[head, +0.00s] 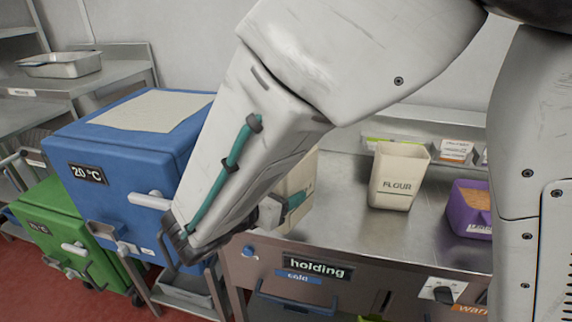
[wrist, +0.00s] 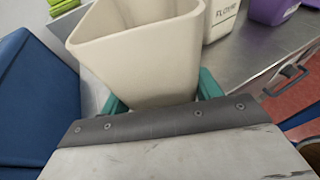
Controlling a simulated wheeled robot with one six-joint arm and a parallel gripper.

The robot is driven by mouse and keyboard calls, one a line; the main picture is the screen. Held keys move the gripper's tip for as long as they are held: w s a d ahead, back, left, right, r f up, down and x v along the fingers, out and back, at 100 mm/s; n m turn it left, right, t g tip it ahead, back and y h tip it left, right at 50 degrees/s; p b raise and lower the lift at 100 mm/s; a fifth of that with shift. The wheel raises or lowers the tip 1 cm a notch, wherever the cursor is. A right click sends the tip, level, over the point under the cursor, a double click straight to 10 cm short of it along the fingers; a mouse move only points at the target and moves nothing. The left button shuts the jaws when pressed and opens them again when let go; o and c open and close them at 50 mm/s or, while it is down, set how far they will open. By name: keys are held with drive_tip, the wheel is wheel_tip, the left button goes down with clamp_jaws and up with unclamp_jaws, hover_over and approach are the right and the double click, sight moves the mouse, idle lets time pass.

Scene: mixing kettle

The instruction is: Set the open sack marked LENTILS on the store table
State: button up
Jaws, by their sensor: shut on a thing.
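My gripper (wrist: 160,98) has its teal fingers shut on a cream, open-topped sack (wrist: 140,55). In the head view the sack (head: 309,170) shows only as a strip behind my arm, over the left part of the steel counter marked holding (head: 350,213). One teal finger of my gripper (head: 294,201) shows beside it. No marking on the held sack is visible, and its contents cannot be seen. Whether its base touches the counter is hidden. I cannot tell which surface is the store table.
A cream sack marked FLOUR (head: 398,180) and a purple bin (head: 470,206) stand on the counter to the right. A blue 20 °C box (head: 110,150) and a green box (head: 52,222) stand left. A steel table (head: 108,76) with a pan (head: 60,64) is behind.

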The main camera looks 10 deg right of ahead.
drive_tip(key=shift+w+a+f, duration=0.8)
drive_tip(key=shift+w, duration=1.55)
drive_tip(key=shift+w+a+f, duration=0.85)
drive_tip(key=shift+w, duration=1.55)
drive_tip(key=shift+w+a+f, duration=0.8)
drive_tip(key=shift+w, duration=1.55)
drive_tip(key=shift+f, duration=0.2)
drive_tip(key=o, duration=1.5)
drive_tip(key=shift+r, duration=0.1)
drive_tip(key=shift+s+a+r, duration=0.15)
drive_tip(key=shift+r, duration=0.05)
drive_tip(key=v, duration=1.1)
drive_tip(key=shift+s+a, duration=0.15)
drive_tip(key=shift+s, duration=0.05)
